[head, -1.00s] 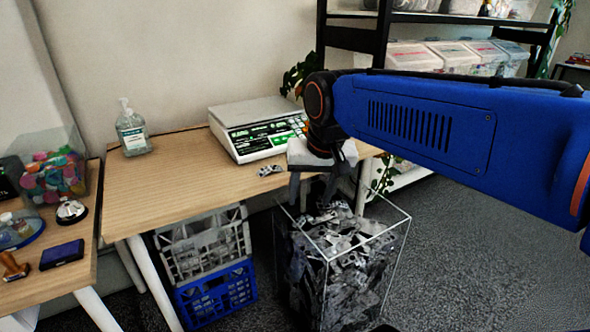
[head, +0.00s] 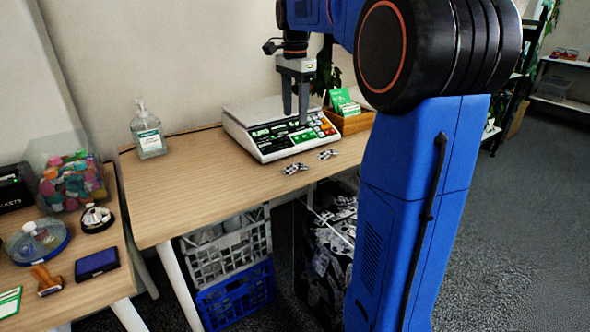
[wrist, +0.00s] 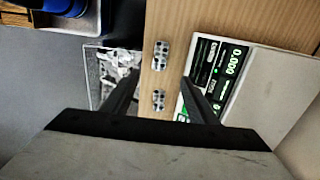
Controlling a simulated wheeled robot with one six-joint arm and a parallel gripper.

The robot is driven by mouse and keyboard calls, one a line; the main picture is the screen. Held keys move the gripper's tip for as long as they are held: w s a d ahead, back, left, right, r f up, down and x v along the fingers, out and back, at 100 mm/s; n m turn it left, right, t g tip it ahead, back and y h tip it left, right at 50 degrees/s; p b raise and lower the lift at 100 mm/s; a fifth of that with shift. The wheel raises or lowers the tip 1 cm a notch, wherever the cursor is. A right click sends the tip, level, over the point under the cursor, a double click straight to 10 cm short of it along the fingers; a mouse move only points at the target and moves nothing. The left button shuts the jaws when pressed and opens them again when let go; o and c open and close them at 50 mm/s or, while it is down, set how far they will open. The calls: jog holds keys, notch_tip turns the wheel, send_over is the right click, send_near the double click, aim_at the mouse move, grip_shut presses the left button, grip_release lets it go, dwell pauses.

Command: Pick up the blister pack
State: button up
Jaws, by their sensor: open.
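Two small silver blister packs lie flat on the wooden table in front of the scale: a left one (head: 295,168) and a right one (head: 328,154). In the wrist view they show as an upper pack (wrist: 161,55) and a lower pack (wrist: 158,100), lying apart in line along the table edge. My gripper (head: 295,120) points down in front of and above the scale. It is open and empty, with both fingers spread. In the wrist view both packs appear in the gap between its fingers (wrist: 161,80), well below them. No pack is hidden from the wrist view.
The white scale (head: 262,142) stands behind the packs and reads zero in the wrist view. A wooden box with green cards (head: 350,120) is right of it. A sanitizer bottle (head: 148,130) stands at the left.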

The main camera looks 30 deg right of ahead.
aim_at(295, 166)
notch_tip(295, 166, down, 17)
jog(key=shift+w+d+f, duration=0.1)
jog(key=shift+f, duration=0.1)
dwell(0.7)
jog(key=shift+c, duration=0.3)
jog(key=c, duration=1.1)
